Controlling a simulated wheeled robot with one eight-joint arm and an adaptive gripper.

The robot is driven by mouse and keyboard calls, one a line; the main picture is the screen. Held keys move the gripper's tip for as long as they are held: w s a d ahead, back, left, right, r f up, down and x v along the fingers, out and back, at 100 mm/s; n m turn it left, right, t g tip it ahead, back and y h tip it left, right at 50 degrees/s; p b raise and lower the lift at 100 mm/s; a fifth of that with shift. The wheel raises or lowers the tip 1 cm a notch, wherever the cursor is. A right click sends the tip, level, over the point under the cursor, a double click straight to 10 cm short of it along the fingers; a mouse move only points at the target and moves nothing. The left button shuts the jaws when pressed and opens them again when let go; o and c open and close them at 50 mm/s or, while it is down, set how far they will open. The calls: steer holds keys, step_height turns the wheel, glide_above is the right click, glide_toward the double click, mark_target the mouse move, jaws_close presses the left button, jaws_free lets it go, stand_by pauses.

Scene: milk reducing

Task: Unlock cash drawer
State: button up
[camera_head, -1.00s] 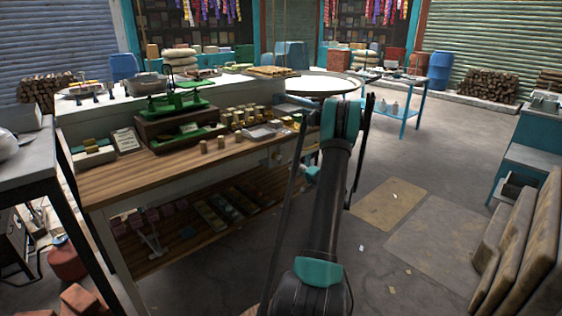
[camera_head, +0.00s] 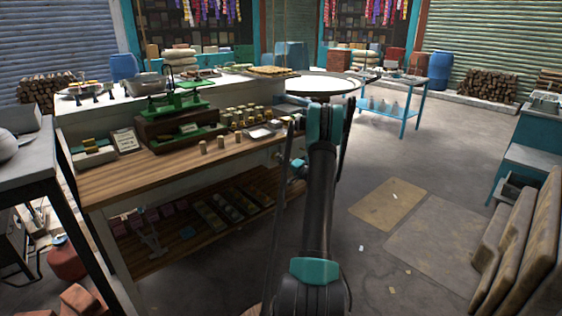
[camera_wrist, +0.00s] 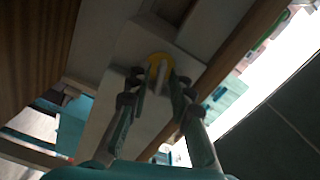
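In the wrist view, a yellow ring (camera_wrist: 161,62) sits on a pale panel (camera_wrist: 138,43) under a wooden edge. A small pale upright piece inside the ring looks like a key or lock part, but is too dark to be sure. My gripper (camera_wrist: 163,84) is open, with one fingertip on each side of this piece and a gap between them. I cannot tell whether the fingertips touch it. In the head view, the wooden-topped counter (camera_head: 130,180) stands left of my arm. My arm hides the gripper's fingertips and the yellow ring there.
A green scale (camera_head: 175,104), several small weights (camera_head: 240,117) and a framed card (camera_head: 126,140) stand on the counter. A lower shelf (camera_head: 170,258) holds goods. Grey floor right of my arm is mostly free. Brown slabs (camera_head: 518,250) lean at the right.

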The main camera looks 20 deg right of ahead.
jaws_close()
steer(key=shift+m, duration=1.9)
steer(key=shift+o, duration=1.5)
jaws_free()
steer(key=shift+s, duration=0.1)
steer(key=v, duration=1.2)
